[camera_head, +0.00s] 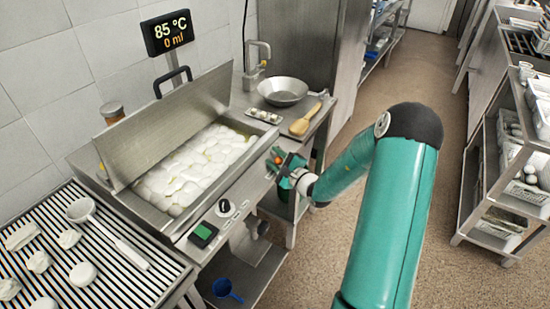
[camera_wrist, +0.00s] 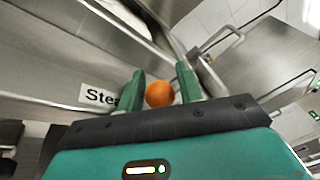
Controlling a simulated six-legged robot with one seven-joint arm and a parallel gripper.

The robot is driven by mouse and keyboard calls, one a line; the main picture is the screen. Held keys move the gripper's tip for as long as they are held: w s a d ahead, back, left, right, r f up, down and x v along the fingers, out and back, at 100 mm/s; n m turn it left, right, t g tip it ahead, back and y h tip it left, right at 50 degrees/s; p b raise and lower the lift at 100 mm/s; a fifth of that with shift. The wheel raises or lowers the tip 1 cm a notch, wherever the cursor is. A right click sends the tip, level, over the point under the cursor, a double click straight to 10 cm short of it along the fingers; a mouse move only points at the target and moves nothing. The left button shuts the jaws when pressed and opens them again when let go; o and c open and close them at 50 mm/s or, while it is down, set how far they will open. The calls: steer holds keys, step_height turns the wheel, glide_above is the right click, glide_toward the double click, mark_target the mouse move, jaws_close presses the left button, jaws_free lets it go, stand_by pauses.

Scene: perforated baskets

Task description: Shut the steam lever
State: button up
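The steam lever shows as a round orange knob (camera_head: 278,160) on the front right of the steel cooker; its stem is hidden. The fingers are apart by about the knob's width. I cannot tell whether they press on it.
The cooker's basin (camera_head: 200,160) holds many white pieces under a raised lid (camera_head: 165,130). A display (camera_head: 168,32) reads 85 °C and 0 ml. A side table holds a metal bowl (camera_head: 283,91) and a wooden paddle (camera_head: 306,120). A rack (camera_head: 515,150) stands right; floor between is clear.

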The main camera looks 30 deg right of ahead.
steer(key=v, duration=1.3)
steer(key=shift+s, duration=0.3)
